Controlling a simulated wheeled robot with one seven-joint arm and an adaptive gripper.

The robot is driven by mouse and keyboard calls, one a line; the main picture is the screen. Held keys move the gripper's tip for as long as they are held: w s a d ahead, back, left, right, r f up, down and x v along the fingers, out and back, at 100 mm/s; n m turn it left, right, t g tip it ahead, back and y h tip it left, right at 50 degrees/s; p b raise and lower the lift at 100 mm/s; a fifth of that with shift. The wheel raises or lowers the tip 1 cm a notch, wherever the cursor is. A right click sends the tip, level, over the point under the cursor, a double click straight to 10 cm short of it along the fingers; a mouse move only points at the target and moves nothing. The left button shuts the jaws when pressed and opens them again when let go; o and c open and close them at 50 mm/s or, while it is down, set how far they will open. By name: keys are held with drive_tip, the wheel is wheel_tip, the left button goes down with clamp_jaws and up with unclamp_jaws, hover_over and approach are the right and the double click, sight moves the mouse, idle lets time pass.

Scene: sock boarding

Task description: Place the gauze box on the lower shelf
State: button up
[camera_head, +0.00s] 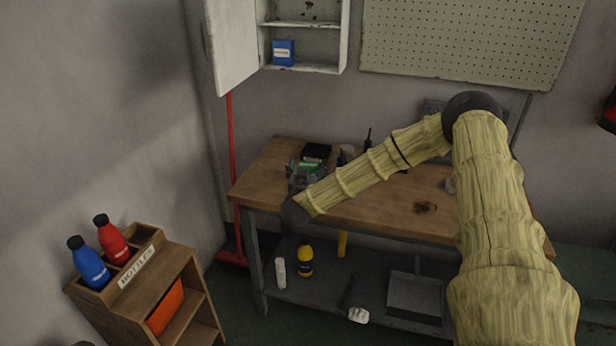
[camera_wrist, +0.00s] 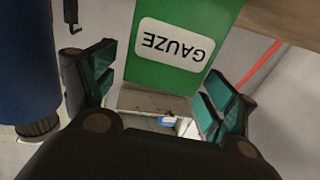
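The green gauze box (camera_head: 308,166) is near the back left of the wooden workbench, partly hidden by my gripper. In the wrist view the gauze box (camera_wrist: 180,65) shows its white GAUZE label upside down. My gripper (camera_wrist: 165,85) has its two fingers apart, one on each side of the box end, with a small gap visible on the left. In the head view my gripper (camera_head: 299,180) is dark and reaches the box from the front. The open white wall cabinet has a lower shelf (camera_head: 318,67) with a blue box (camera_head: 284,52) at its left.
Dark items stand behind the box. The bench's under-shelf (camera_head: 320,287) holds a yellow bottle (camera_head: 305,262), a white bottle (camera_head: 280,273) and a dustpan (camera_head: 415,296). A bottle rack (camera_head: 150,285) stands at lower left. A blue cylinder (camera_wrist: 25,65) is close left in the wrist view.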

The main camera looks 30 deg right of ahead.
drive_tip(key=c, duration=1)
drive_tip(key=shift+r, duration=0.1)
